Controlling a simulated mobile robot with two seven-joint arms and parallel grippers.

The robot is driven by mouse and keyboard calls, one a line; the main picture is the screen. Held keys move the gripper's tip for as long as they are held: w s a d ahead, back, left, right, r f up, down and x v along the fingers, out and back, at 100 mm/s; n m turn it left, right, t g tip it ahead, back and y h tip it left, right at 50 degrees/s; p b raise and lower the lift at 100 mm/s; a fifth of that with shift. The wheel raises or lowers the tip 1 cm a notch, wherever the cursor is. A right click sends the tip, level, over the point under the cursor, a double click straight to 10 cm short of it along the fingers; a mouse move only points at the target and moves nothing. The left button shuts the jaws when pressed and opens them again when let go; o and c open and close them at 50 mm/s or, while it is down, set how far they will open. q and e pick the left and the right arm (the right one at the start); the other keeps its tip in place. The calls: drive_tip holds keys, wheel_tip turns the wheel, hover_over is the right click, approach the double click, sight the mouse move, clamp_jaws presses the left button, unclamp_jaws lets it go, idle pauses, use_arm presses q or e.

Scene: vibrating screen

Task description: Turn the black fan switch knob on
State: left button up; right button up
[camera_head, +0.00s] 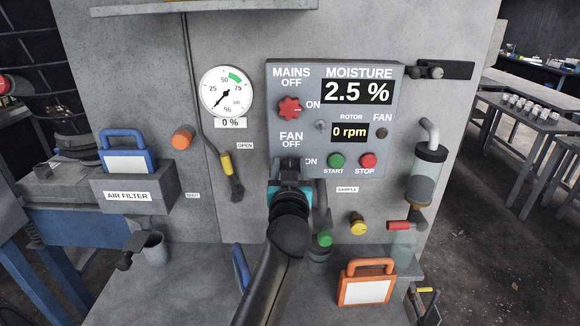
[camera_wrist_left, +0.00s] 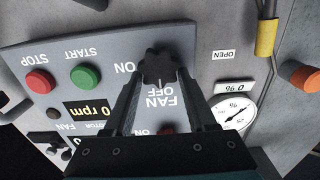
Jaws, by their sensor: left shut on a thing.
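The black fan knob (camera_wrist_left: 158,66) sits on the grey control panel (camera_head: 398,120), below the FAN OFF label. In the left wrist view the tips of my left gripper (camera_wrist_left: 158,80) are on either side of the knob and shut on it. In the head view my left gripper (camera_head: 290,165) reaches up from below and hides most of the knob. The ON label is at the knob's side. My right gripper is in neither view.
The red mains knob (camera_head: 290,108) is just above my gripper. The green START button (camera_head: 336,161) and red STOP button (camera_head: 367,161) are to the right. The rotor display (camera_head: 349,132) reads 0 rpm.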

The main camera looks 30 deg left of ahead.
use_arm(q)
drive_tip(key=m, duration=0.2)
drive_tip(key=m+p, duration=0.1)
drive_tip(key=shift+w+d+r+m, duration=0.1)
drive_tip(key=shift+d+m, duration=0.1)
drive_tip(key=shift+m, duration=0.2)
drive_tip(key=m+p, duration=0.1)
drive_tip(key=m, duration=0.1)
drive_tip(key=m+p, duration=0.1)
drive_tip(key=m, duration=0.1)
drive_tip(key=shift+w+d+m, duration=0.15)
drive_tip(key=shift+d+m, duration=0.05)
drive_tip(key=shift+m, duration=0.1)
drive_tip(key=m, duration=0.1)
drive_tip(key=m+p, duration=0.1)
drive_tip(key=m, duration=0.3)
drive_tip(key=shift+w+d+f, duration=0.1)
drive_tip(key=shift+d+f, duration=0.05)
drive_tip(key=shift+f, duration=0.2)
drive_tip(key=shift+f+m+p, duration=0.15)
drive_tip(key=shift+m+p, duration=0.3)
drive_tip(key=shift+m, duration=0.7)
drive_tip(key=shift+f+m+p, duration=0.1)
drive_tip(key=shift+m+p, duration=0.3)
drive_tip(key=shift+m, duration=0.75)
drive_tip(key=o, duration=1.4)
drive_tip(key=shift+f, duration=0.1)
drive_tip(key=shift+c, duration=0.2)
